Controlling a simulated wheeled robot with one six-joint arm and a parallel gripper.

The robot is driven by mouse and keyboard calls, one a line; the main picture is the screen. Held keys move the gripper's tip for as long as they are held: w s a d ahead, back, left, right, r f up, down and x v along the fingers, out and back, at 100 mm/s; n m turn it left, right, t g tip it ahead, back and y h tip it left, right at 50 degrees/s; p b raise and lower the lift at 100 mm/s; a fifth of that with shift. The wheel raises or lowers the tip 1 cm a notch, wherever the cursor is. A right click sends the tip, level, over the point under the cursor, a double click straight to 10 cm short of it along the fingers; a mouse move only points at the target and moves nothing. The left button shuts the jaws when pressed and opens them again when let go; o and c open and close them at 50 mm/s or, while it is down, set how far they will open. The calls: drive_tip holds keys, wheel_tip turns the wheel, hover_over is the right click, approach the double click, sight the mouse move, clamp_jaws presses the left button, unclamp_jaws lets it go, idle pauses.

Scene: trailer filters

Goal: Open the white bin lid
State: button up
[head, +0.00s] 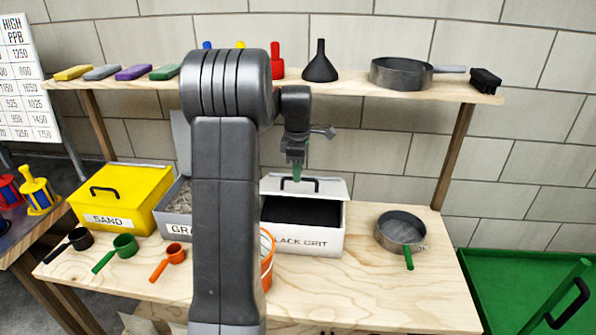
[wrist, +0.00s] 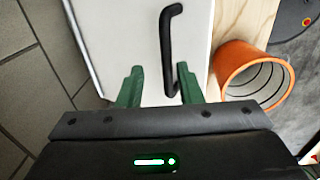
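The white bin (head: 325,237), labelled BLACK GRIT, stands on the bench with its dark contents showing. Its white lid (head: 334,188) is raised and tilted up at the back edge; it fills the middle of the wrist view (wrist: 118,30). The lid's black handle (head: 314,181) also shows in the wrist view (wrist: 167,45), its lower end beside the right green finger. My gripper (head: 297,172) is at the handle, its green fingers spread apart in the wrist view (wrist: 160,85). I cannot tell whether a finger touches the handle.
A yellow SAND bin (head: 125,190) and an open grey bin (head: 176,205) are further left. A sieve (head: 400,228) lies right. A shelf (head: 345,90) with pans and tools runs above.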

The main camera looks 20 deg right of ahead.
wheel_tip(320, 180, up, 13)
drive_tip(key=shift+s+a, duration=0.25)
drive_tip(key=shift+s, duration=0.15)
drive_tip(key=shift+r, duration=0.1)
